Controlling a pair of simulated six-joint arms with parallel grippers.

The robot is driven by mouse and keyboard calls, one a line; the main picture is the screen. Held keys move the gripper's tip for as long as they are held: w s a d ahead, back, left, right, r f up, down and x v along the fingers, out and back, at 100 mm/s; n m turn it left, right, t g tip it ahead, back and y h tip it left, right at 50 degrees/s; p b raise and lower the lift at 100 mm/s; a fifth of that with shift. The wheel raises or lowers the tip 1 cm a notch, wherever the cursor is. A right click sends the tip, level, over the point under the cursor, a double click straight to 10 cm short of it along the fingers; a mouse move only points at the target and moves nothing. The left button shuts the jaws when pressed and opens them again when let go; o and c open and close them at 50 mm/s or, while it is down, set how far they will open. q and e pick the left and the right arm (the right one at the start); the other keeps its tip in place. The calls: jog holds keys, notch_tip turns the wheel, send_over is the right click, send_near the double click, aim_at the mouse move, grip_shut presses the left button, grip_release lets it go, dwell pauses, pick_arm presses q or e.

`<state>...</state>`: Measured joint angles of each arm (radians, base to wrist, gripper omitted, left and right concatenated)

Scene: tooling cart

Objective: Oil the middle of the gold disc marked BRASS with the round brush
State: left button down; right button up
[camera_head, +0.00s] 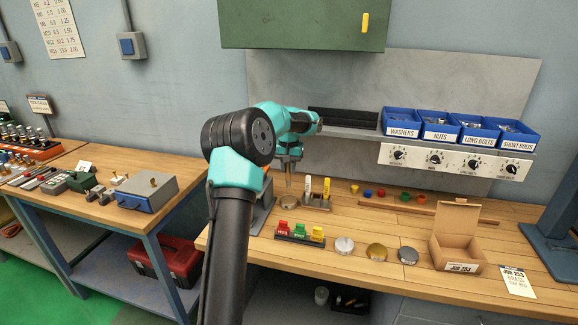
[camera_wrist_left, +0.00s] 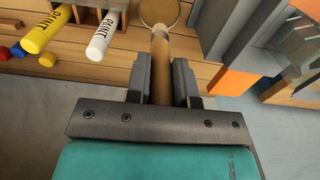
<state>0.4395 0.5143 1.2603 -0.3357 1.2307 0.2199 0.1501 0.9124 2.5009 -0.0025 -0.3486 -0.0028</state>
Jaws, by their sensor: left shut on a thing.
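The gold disc (camera_head: 376,252) lies on the bench between a silver disc (camera_head: 344,246) and a darker grey disc (camera_head: 408,256). Its lettering is too small to read. My left gripper (camera_head: 290,157) is at the back left of the bench, left of and well apart from the gold disc. In the left wrist view its jaws (camera_wrist_left: 160,85) are shut on a brown round handle (camera_wrist_left: 160,65), which I take as the round brush. Its far end points at a round shallow tin (camera_wrist_left: 158,10), seen on the bench below the gripper (camera_head: 289,199). I cannot tell whether they touch. My right gripper is out of view.
White and yellow paint markers (camera_head: 327,188) stand in a holder right of the tin. An open cardboard box (camera_head: 458,240) stands right of the discs. Blue bins (camera_head: 438,127) line the shelf.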

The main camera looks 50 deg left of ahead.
aim_at(289, 179)
pick_arm(q)
jog(key=shift+f, duration=2.5)
jog(key=shift+f, duration=0.65)
dwell(0.6)
jog(key=shift+r, duration=0.15)
jog(key=shift+r, duration=3.45)
